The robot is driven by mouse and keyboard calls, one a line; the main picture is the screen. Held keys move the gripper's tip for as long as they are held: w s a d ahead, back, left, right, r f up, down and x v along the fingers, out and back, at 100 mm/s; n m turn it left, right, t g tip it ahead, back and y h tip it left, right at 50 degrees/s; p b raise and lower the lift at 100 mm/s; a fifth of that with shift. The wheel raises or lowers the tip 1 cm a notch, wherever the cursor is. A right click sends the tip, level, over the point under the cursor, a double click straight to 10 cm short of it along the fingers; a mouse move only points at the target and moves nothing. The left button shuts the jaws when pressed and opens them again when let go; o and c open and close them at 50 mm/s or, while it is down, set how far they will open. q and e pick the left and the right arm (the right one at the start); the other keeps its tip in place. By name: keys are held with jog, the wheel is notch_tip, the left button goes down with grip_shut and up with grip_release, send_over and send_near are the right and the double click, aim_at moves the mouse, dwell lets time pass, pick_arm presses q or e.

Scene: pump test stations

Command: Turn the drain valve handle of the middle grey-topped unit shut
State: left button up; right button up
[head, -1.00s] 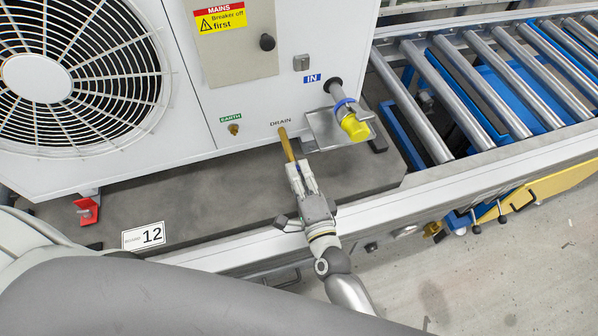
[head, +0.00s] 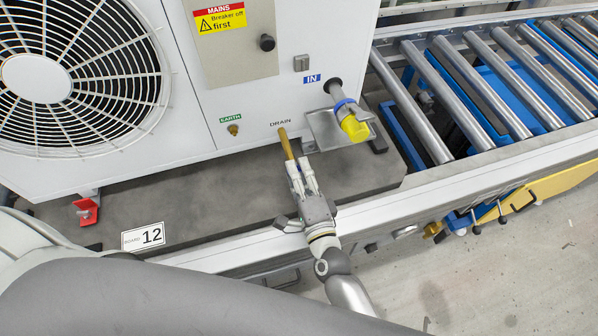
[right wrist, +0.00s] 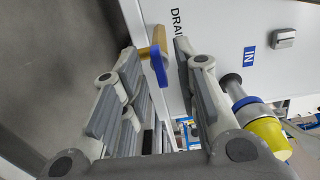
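The brass drain valve (head: 287,143) sticks out of the white unit's face (head: 245,165) under the word DRAIN. The unit's top is out of view. My right gripper (head: 300,166) is in front of the valve, its fingers pointing at the unit. In the right wrist view, the valve's blue handle (right wrist: 158,64) and brass body (right wrist: 159,38) show in the gap between the tips of the two fingers of my right gripper (right wrist: 160,63). The fingers are apart, and I see no clear grip on the handle. My left gripper is not in view.
A pipe with a yellow cap (head: 355,129) and a metal tray (head: 325,130) sit just right of the valve. A small brass earth fitting (head: 233,129) is to the left. A roller conveyor (head: 480,85) runs at right. A "12" sign (head: 143,236) is on the front left.

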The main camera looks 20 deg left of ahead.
jog(key=v, duration=1.2)
dwell(0.3)
